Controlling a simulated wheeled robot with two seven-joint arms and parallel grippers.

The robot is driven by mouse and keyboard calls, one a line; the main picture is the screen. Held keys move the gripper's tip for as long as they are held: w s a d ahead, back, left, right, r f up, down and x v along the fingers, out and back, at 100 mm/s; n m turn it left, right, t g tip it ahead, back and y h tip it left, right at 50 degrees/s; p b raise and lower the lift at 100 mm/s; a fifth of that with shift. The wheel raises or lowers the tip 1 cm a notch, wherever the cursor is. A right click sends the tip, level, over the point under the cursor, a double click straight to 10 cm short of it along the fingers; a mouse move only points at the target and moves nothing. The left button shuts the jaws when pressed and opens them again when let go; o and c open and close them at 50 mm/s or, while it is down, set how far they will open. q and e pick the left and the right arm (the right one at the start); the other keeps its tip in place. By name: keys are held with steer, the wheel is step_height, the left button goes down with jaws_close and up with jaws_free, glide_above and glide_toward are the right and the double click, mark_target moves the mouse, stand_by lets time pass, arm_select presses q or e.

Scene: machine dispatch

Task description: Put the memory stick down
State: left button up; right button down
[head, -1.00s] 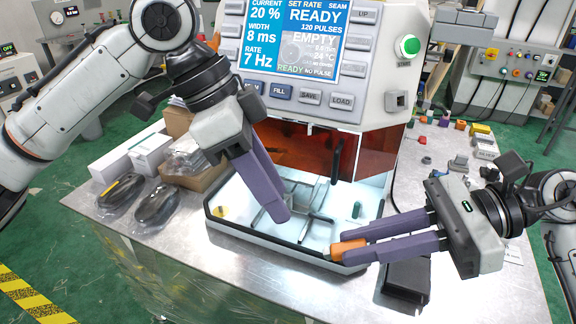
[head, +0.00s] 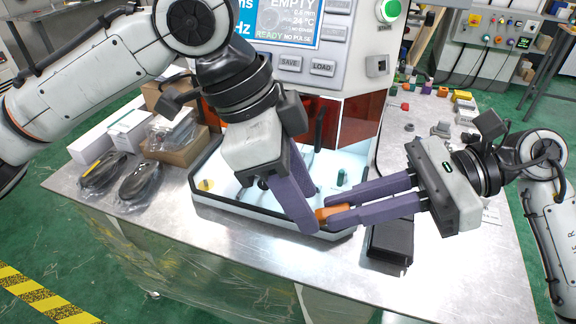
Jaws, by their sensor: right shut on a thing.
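The memory stick, a small orange block (head: 328,212), is between the fingertips of my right gripper (head: 338,210), which is shut on it. It is over the front right rim of the machine's lit tray (head: 252,212). My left gripper (head: 314,212) comes down from the upper left with its two purple fingers apart. Its fingertips are right beside the orange block's left end. I cannot tell whether they touch it.
A black flat case (head: 391,243) lies on the metal table (head: 300,262) just below the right gripper. Small coloured parts lie at the back right. The front of the table is clear.

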arm_select(q)
steer(key=shift+x, duration=0.9)
jaws_close()
arm_select(e)
steer(key=c, duration=1.6)
jaws_free()
steer(key=shift+d, duration=0.15)
